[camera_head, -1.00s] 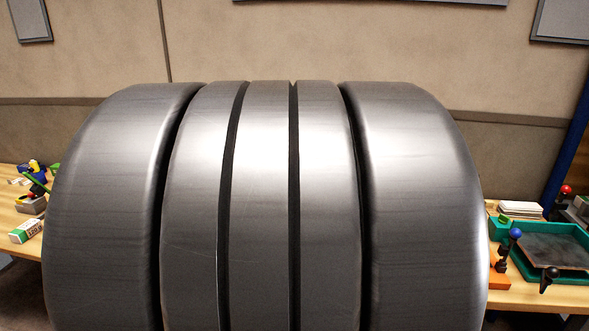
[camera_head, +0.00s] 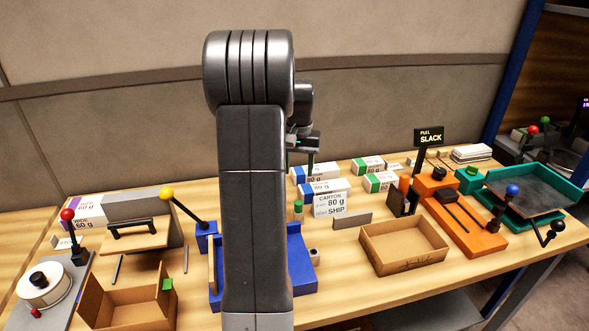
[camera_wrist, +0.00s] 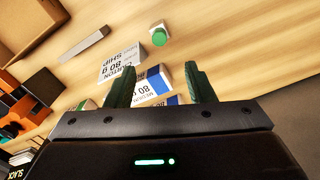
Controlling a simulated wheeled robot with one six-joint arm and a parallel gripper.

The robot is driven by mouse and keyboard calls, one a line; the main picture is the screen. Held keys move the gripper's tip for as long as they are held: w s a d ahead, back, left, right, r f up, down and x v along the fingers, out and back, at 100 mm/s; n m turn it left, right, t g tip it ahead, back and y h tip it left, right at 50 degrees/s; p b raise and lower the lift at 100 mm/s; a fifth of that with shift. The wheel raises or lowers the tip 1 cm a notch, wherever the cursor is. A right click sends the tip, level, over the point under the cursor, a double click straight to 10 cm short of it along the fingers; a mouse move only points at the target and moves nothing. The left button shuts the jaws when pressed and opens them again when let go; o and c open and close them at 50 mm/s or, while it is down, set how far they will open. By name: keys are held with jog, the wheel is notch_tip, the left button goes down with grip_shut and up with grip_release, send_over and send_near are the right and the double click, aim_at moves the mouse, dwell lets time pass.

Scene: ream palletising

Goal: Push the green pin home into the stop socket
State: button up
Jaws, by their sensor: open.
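A small green pin (camera_head: 298,209) stands upright on the table behind the blue fixture, right of my arm. In the wrist view, a pale piece with a round green top (camera_wrist: 160,33) appears to be the same pin, ahead of and between the fingertips. My gripper (camera_head: 302,162) is held above the table behind the pin, partly hidden by my arm. In the wrist view its green fingers (camera_wrist: 159,78) are apart with nothing between them. A small pale block with a dark hole (camera_head: 314,254) sits beside the blue fixture; I cannot tell if it is the stop socket.
The blue fixture (camera_head: 302,265) is partly covered by my arm. Ream packs (camera_head: 326,187) and a carton-label card (camera_head: 331,204) stand near the gripper. An open cardboard box (camera_head: 404,257) and an orange lever unit (camera_head: 468,230) are to the right. Bare table lies around the pin.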

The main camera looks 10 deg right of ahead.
aim_at(298, 203)
notch_tip(298, 203, down, 14)
jog(key=shift+s+r+p, duration=0.15)
jog(key=shift+r+p, duration=0.1)
jog(key=shift+p, duration=0.6)
jog(key=shift+c, duration=0.4)
grip_shut()
jog(key=c, duration=0.8)
grip_release()
grip_shut()
jog(key=shift+r, duration=0.1)
jog(key=shift+r, duration=0.1)
jog(key=shift+r+p, duration=1.7)
jog(key=shift+r, duration=0.95)
jog(key=shift+r, duration=0.15)
